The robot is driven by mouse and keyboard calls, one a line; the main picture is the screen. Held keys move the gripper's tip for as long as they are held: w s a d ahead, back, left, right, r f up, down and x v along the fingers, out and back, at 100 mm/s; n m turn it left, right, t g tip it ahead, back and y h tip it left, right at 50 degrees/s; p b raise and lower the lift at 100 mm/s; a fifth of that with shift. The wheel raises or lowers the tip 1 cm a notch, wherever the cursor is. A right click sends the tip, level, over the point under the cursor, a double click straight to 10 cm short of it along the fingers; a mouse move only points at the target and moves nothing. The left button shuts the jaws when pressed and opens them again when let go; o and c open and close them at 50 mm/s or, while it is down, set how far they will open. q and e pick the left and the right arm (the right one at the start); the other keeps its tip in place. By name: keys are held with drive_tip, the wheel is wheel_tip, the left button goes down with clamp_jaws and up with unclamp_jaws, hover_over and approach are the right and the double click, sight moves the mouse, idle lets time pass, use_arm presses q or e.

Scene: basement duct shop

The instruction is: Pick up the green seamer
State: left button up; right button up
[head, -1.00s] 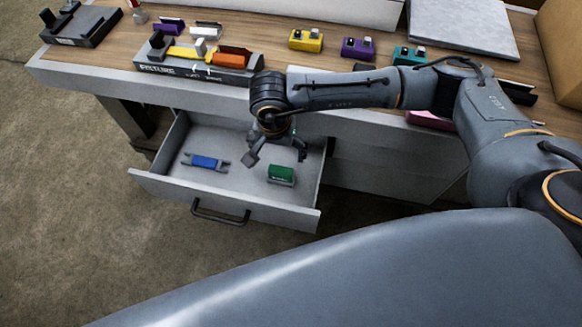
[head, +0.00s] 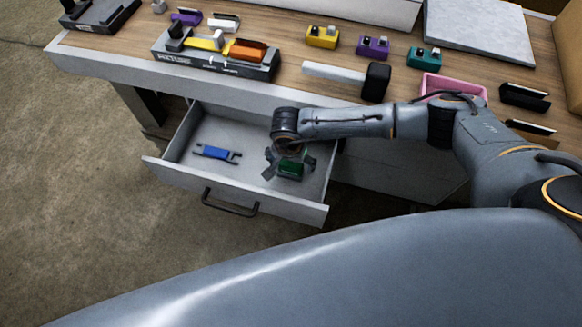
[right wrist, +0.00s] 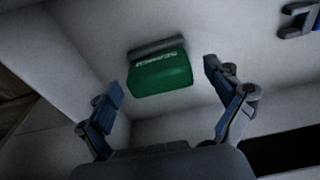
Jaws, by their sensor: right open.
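The green seamer (head: 290,169) lies on the floor of the open drawer (head: 212,176), toward its right side. In the right wrist view the green seamer (right wrist: 160,75) shows as a green block with pale lettering and a grey bar along one edge. My right gripper (head: 288,168) is low in the drawer at the seamer and partly covers it in the head view. In the right wrist view my right gripper (right wrist: 165,92) is open, one finger to each side of the seamer, touching neither side visibly. My left gripper is not in view.
A blue tool (head: 215,152) lies in the drawer's left part. The drawer walls and handle (head: 230,203) surround the space. Above, the bench holds a fixture (head: 215,58) with yellow and orange pieces, a mallet (head: 375,82), a pink tray (head: 452,84) and several coloured tools.

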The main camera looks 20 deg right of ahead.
sight(291, 164)
drive_tip(key=c, duration=1.4)
wheel_tip(291, 164, up, 10)
drive_tip(key=shift+r+b, duration=0.1)
drive_tip(key=shift+b, duration=0.2)
